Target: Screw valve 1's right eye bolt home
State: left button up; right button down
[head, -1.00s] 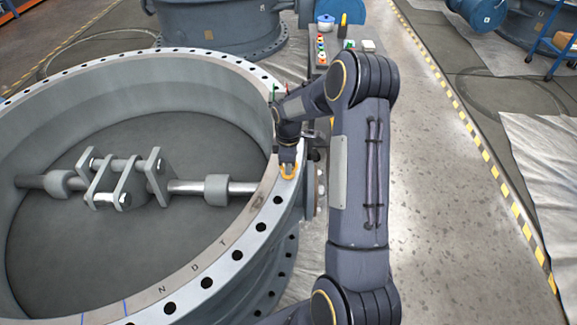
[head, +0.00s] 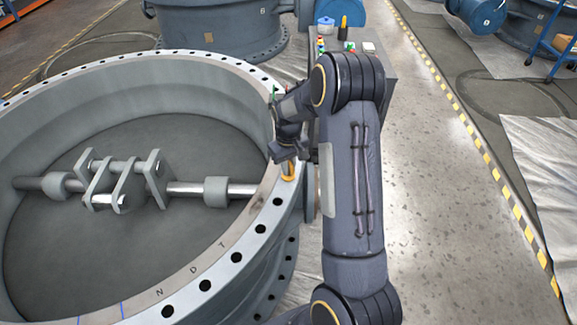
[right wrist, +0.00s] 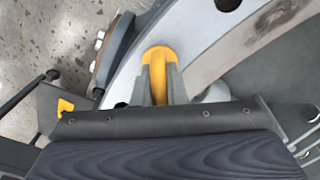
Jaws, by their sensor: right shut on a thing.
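Valve 1 is the large grey ring-shaped body (head: 229,258) at the left of the head view, with bolt holes around its flange. The right eye bolt is yellow and sits at the right side of the flange (head: 288,172); its top also shows in the right wrist view (right wrist: 159,56). My right gripper (head: 286,156) is over the eye bolt at the flange. In the right wrist view its two fingers (right wrist: 160,84) are shut on the bolt, one on each side. The bolt's lower part and thread are hidden. My left gripper is not in view.
A grey cart (head: 388,75) with small coloured items stands behind my right arm. Another grey valve (head: 215,25) stands at the back. A shaft with brackets (head: 120,185) crosses the ring's inside. The floor at the right is clear up to the striped line.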

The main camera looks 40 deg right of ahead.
jog(key=m, duration=0.4)
jog(key=shift+r+m, duration=0.1)
jog(key=shift+m, duration=0.2)
jog(key=shift+m+p, duration=0.35)
jog(key=shift+m, duration=1.55)
jog(key=shift+w, duration=0.1)
jog(key=c, duration=1.5)
grip_release()
jog(key=shift+o, duration=0.2)
jog(key=shift+r+p, duration=0.3)
jog(key=shift+r, duration=3.55)
